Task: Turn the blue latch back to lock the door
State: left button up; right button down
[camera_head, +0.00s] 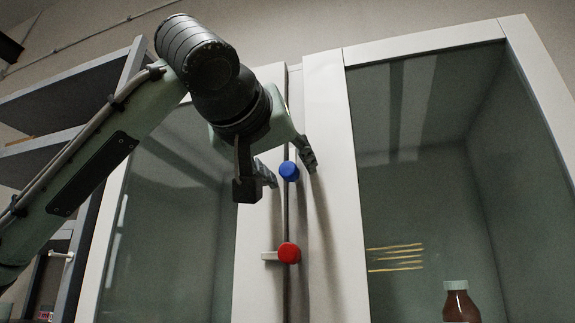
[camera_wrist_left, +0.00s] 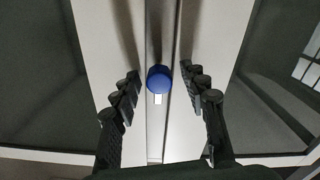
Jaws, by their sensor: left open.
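The blue latch (camera_head: 289,171) is a round blue knob on the seam between the two door frames. In the left wrist view the blue latch (camera_wrist_left: 159,78) shows a short white bar pointing toward the bottom of the picture, along the seam. My left gripper (camera_head: 288,174) is open at the latch, one finger on each side. In the left wrist view my left gripper (camera_wrist_left: 163,88) has gaps on both sides of the knob and touches nothing that I can see. The glass door (camera_head: 325,190) has a white frame and looks shut. My right gripper is not in view.
A red knob (camera_head: 288,253) with a white bar pointing left sits below the blue latch on the same seam. A brown bottle (camera_head: 460,305) stands behind the right glass. Dark shelves (camera_head: 60,95) stand at the left. The door fronts around the latch are clear.

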pick_arm(q)
jog(key=shift+w, duration=0.1)
grip_shut()
jog(key=shift+m, duration=0.3)
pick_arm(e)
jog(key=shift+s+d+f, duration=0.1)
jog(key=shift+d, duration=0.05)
pick_arm(q)
jog(key=shift+d+m, duration=0.1)
jog(key=shift+m, duration=0.4)
jog(key=m+p, duration=0.2)
jog(key=m, duration=0.6)
jog(key=shift+p, duration=0.3)
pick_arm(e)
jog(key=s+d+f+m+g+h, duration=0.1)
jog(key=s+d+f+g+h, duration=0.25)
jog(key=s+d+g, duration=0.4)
pick_arm(q)
jog(key=m+p, duration=0.2)
jog(key=m, duration=0.4)
jog(key=shift+d+f+m+p, duration=0.1)
jog(key=shift+m+p, duration=0.65)
jog(key=shift+m, duration=0.55)
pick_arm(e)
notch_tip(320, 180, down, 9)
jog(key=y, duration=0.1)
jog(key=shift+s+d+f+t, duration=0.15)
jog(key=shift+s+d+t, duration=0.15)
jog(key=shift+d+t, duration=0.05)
